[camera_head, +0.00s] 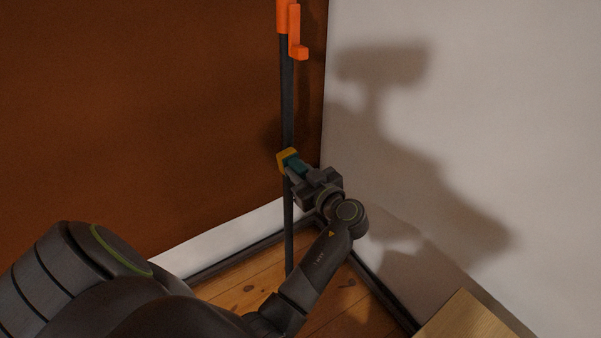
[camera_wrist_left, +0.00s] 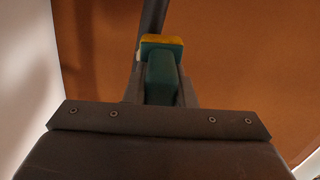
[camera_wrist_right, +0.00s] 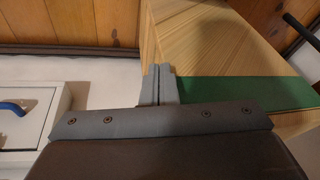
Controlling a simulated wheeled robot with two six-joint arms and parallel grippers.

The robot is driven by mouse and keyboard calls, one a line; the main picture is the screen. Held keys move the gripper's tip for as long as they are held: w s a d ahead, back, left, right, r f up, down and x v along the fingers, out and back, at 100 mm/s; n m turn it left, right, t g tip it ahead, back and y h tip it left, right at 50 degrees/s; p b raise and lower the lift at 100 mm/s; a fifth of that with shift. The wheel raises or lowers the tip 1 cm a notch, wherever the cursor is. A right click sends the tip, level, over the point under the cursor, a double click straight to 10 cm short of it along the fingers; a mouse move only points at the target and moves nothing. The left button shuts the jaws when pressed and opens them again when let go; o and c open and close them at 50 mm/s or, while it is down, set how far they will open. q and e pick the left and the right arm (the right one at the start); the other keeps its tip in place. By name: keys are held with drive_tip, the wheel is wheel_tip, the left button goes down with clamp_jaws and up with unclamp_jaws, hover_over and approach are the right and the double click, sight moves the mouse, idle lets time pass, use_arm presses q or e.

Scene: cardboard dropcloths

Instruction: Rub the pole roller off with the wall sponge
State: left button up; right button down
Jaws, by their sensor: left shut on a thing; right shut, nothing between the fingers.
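The pole roller (camera_head: 287,95) is a dark upright pole with orange parts at its top, standing by the corner of the walls. My left gripper (camera_head: 297,168) is shut on the wall sponge (camera_head: 287,158), a block with a yellow face and a teal body. The sponge lies at the pole around mid-height, yellow face toward it, and seems to touch it. In the left wrist view the sponge (camera_wrist_left: 160,72) sits between the fingers, with the pole (camera_wrist_left: 151,18) rising behind it. My right gripper (camera_wrist_right: 158,82) is shut and empty, seen only in the right wrist view.
A brown wall (camera_head: 130,110) and a pale wall (camera_head: 480,120) meet behind the pole. A wooden top (camera_head: 465,318) is at lower right. The right wrist view shows a green strip (camera_wrist_right: 245,92) on wood and a white unit with a blue handle (camera_wrist_right: 14,107).

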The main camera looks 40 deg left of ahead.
use_arm(q)
drive_tip(key=shift+w+a, duration=0.1)
drive_tip(key=shift+a, duration=0.05)
drive_tip(key=shift+w+d+f+b, duration=0.2)
drive_tip(key=shift+w+b, duration=0.2)
drive_tip(key=shift+b, duration=0.15)
drive_tip(key=shift+w+d+f+b, duration=0.1)
drive_tip(key=shift+w+d+b, duration=0.05)
drive_tip(key=shift+w+b, duration=0.35)
drive_tip(key=shift+r+b, duration=0.25)
drive_tip(key=shift+b, duration=0.55)
drive_tip(key=shift+s+a, duration=0.55)
drive_tip(key=shift+s, duration=0.35)
